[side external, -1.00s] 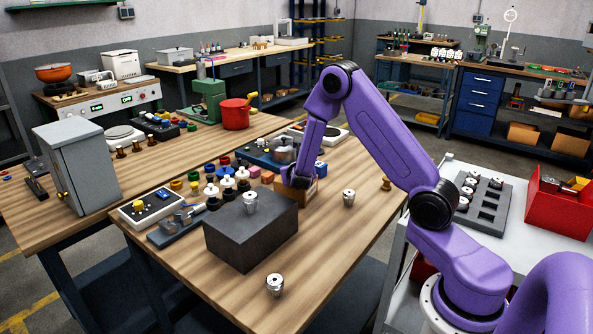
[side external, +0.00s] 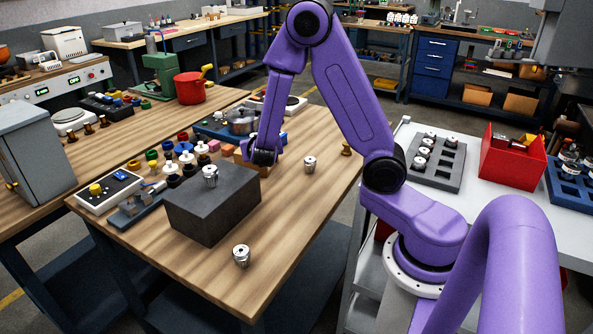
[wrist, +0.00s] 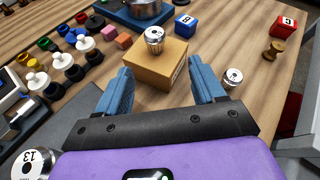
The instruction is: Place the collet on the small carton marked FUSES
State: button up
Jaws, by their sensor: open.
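In the wrist view a metal collet (wrist: 154,37) stands upright on top of a small brown carton (wrist: 150,68). The carton has a mark on its right side that I cannot read. My gripper (wrist: 163,80) is open, its blue fingers apart on the near side of the carton, with nothing between the tips. The collet is beyond the fingers, clear of them. In the side external view my gripper (side external: 264,158) is low at the carton and hides most of it and the collet on it.
A grey block (side external: 212,208) carries another collet (side external: 210,175). More collets stand on the table at the right (side external: 309,164) and near the front edge (side external: 241,256). Pawn-like pieces, coloured cubes and a pot (side external: 242,122) crowd the left and back. The table's right side is mostly clear.

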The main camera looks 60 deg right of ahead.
jog(key=s+a+r+m+g+y, duration=0.1)
jog(key=s+a+m+g+y, duration=0.3)
jog(key=s, duration=1.1)
jog(key=s+a+r+m+g+y, duration=0.2)
jog(key=s+a+m+g+y, duration=0.2)
jog(key=s+a+m, duration=0.6)
jog(key=s+a+y, duration=0.2)
jog(key=s+a, duration=0.1)
jog(key=s, duration=0.2)
jog(key=shift+a+m+y, duration=0.25)
jog(key=shift+m+y, duration=0.15)
